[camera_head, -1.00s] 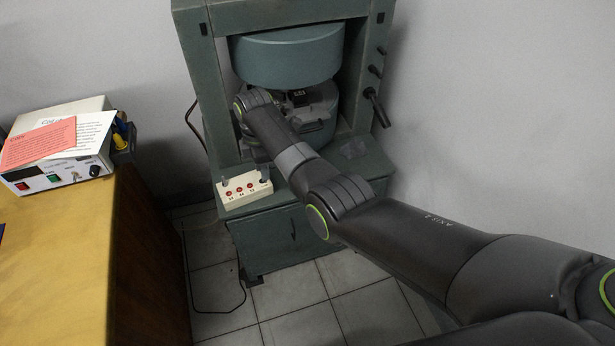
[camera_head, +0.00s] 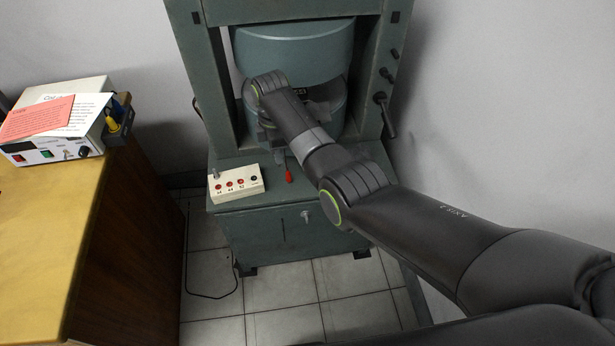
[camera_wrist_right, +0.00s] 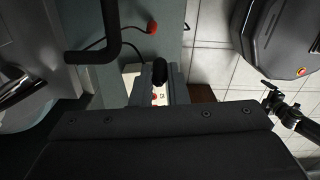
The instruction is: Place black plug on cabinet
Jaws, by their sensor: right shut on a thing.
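My right gripper (camera_wrist_right: 160,88) is shut on the black plug (camera_wrist_right: 160,72), which shows between its fingers in the right wrist view. In the head view the gripper (camera_head: 281,157) is low over the green cabinet (camera_head: 268,232), right of the white socket box; the plug cannot be made out there. The box (camera_wrist_right: 130,74) shows partly behind the fingers in the wrist view. I cannot tell whether the plug touches the cabinet top. My left gripper is not in view.
The white socket box (camera_head: 237,185) has red sockets and a black one. A red plug (camera_head: 289,175) lies on the cabinet beside it; it also shows in the wrist view (camera_wrist_right: 152,28) with a dark cable. The blue-green magnet (camera_head: 295,55) stands above. A wooden desk (camera_head: 45,240) is at left.

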